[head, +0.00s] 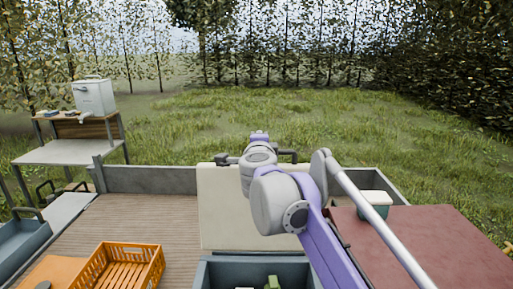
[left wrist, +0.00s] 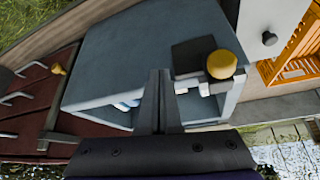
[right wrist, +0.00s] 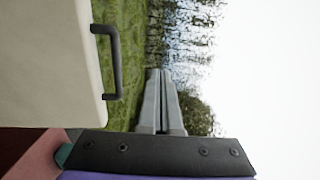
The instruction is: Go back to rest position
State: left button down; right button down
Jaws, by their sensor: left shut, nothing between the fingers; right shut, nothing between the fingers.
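My right arm reaches forward over the middle of the cart bed in the head view; its fingers are hidden there behind the wrist. In the right wrist view my right gripper (right wrist: 159,74) is shut and empty, with grass and trees beyond it. A cream panel (right wrist: 45,60) with a black handle (right wrist: 115,62) is beside it on the left, apart from the fingers. My left gripper (left wrist: 160,74) shows only in the left wrist view. It is shut and empty in front of a blue-grey box (left wrist: 125,45) holding partly hidden items and near a yellow round-topped object (left wrist: 222,64).
In the head view, an orange crate (head: 153,264) and a blue-grey bin (head: 205,275) stand near the front. The cream surface (head: 222,220) lies under my right arm. A reddish surface (head: 440,250) and a white-lidded green box (head: 374,204) are at right. A workbench (head: 70,152) stands far left.

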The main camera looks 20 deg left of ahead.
jog(key=s+d+f+n+g+y, duration=0.2)
jog(key=s+d+f+n+y, duration=0.1)
jog(key=s+d+n, duration=0.55)
jog(key=s+d+f+n+g+h, duration=0.2)
jog(key=s+d+f+g, duration=0.1)
jog(key=s+d+f, duration=0.6)
jog(key=s+d+f+n+g+h, duration=0.2)
jog(key=s+d+f, duration=0.7)
jog(key=f, duration=0.8)
jog(key=s+d+f+n+g+h, duration=0.2)
jog(key=s+d+f+g+h, duration=0.1)
jog(key=s+d+f, duration=0.6)
notch_tip(320, 180, down, 4)
jog(key=shift+s+d+f+g+h, duration=0.15)
jog(key=shift+d+g+h, duration=0.3)
jog(key=shift+d, duration=0.5)
